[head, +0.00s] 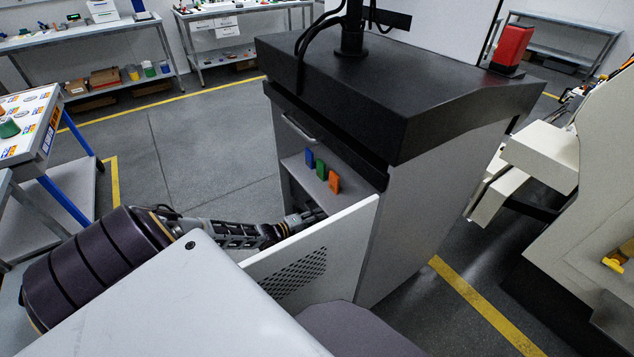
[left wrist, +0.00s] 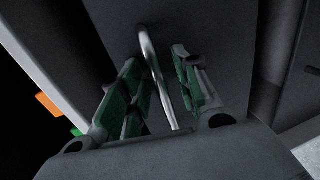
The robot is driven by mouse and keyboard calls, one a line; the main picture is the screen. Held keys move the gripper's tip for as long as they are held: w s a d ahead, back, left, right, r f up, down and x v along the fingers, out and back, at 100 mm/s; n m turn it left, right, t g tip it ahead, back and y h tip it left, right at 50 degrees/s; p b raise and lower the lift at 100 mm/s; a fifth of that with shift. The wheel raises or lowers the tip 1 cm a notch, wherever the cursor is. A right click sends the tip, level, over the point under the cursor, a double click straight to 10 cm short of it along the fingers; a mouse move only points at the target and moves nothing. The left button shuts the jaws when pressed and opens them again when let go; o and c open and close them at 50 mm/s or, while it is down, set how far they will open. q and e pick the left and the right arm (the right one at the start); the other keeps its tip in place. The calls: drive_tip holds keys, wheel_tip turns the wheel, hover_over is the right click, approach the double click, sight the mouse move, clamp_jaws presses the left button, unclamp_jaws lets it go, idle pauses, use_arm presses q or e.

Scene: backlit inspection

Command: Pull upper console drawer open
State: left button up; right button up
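The grey console (head: 425,215) with a black top stands at the centre of the head view. Its vented white door (head: 315,250) is swung open. A bar handle (head: 299,128) shows on the upper front. My left gripper (head: 312,216) reaches in past the door, below the shelf with the blocks. In the left wrist view a silver bar handle (left wrist: 157,75) lies between the fingers of my left gripper (left wrist: 162,85), which are apart with gaps beside the bar. The drawer front behind that handle is mostly hidden in the head view. My right gripper is not in view.
Blue (head: 310,158), green (head: 321,170) and orange (head: 334,182) blocks stand on the shelf (head: 300,172) above my left gripper. The open door's edge is close to my left arm. A red lamp (head: 511,48) sits on the console top. Floor left of the console is clear.

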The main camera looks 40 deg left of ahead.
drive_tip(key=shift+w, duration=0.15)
use_arm(q)
clamp_jaws()
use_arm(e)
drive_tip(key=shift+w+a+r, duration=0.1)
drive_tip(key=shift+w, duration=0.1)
use_arm(q)
drive_tip(key=shift+s, duration=0.1)
drive_tip(key=f+p+v, duration=0.2)
drive_tip(key=p+v, duration=0.1)
drive_tip(key=v, duration=0.8)
drive_tip(key=s+f+p+v, duration=0.1)
drive_tip(key=f+p+v, duration=0.1)
drive_tip(key=v, duration=1)
drive_tip(key=shift+a+f+p, duration=0.2)
drive_tip(key=shift+f+p, duration=0.25)
drive_tip(key=shift+p, duration=0.05)
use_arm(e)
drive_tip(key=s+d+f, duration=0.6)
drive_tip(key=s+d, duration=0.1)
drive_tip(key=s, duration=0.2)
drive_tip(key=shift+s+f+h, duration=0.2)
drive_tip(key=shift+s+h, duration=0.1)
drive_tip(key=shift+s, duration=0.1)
